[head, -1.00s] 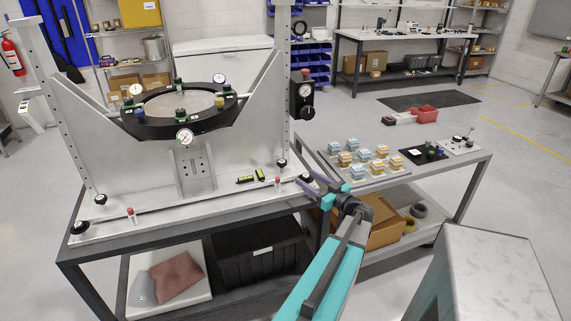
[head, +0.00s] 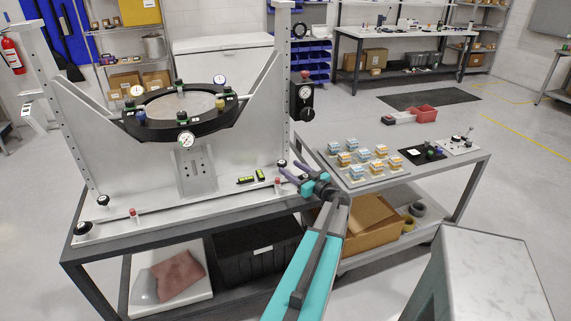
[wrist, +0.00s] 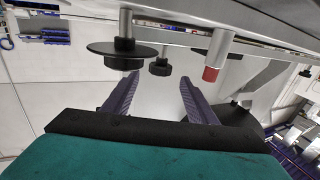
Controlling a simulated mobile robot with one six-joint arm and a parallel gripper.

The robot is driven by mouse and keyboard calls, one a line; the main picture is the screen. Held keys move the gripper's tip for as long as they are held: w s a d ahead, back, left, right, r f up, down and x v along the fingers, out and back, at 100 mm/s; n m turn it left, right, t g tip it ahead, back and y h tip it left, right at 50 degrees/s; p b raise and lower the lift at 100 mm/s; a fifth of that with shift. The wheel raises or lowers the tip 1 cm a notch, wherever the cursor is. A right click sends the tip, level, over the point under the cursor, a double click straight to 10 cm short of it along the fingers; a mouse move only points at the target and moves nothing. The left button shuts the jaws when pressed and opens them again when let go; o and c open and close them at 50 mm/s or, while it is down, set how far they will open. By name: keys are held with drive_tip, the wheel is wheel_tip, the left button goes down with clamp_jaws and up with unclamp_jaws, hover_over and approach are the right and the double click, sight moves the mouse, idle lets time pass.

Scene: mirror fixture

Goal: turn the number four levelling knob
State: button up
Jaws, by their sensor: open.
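Black levelling knobs stand along the fixture's base plate (head: 200,207). In the head view I see one at the front left (head: 83,230), one at the back left (head: 102,200) and one at the back right (head: 282,163). The front right knob is hidden behind my gripper (head: 289,168). No number is readable on any knob. In the wrist view, a knob with a wide dark disc (wrist: 123,50) is just beyond the left fingertip. A smaller knob (wrist: 160,66) shows between the fingertips, farther off. My gripper (wrist: 158,77) is open and empty.
A red-tipped post (wrist: 212,70) is near the right finger; red-tipped posts also stand on the base plate's front edge (head: 133,214). A black-green level (head: 245,180) lies on the plate. The ring mirror mount (head: 185,133) is above. Several small blocks (head: 362,155) sit on the right bench.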

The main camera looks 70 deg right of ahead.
sight(286, 164)
drive_tip(key=shift+p+x, duration=0.4)
drive_tip(key=shift+x, duration=1.7)
drive_tip(key=shift+c, duration=0.4)
drive_tip(key=c, duration=1)
drive_tip(key=shift+d+n+t+y+p, duration=0.2)
drive_tip(key=shift+n+t+y+p, duration=0.15)
drive_tip(key=shift+y+p, duration=0.25)
drive_tip(key=shift+a, duration=0.1)
drive_tip(key=o, duration=1.1)
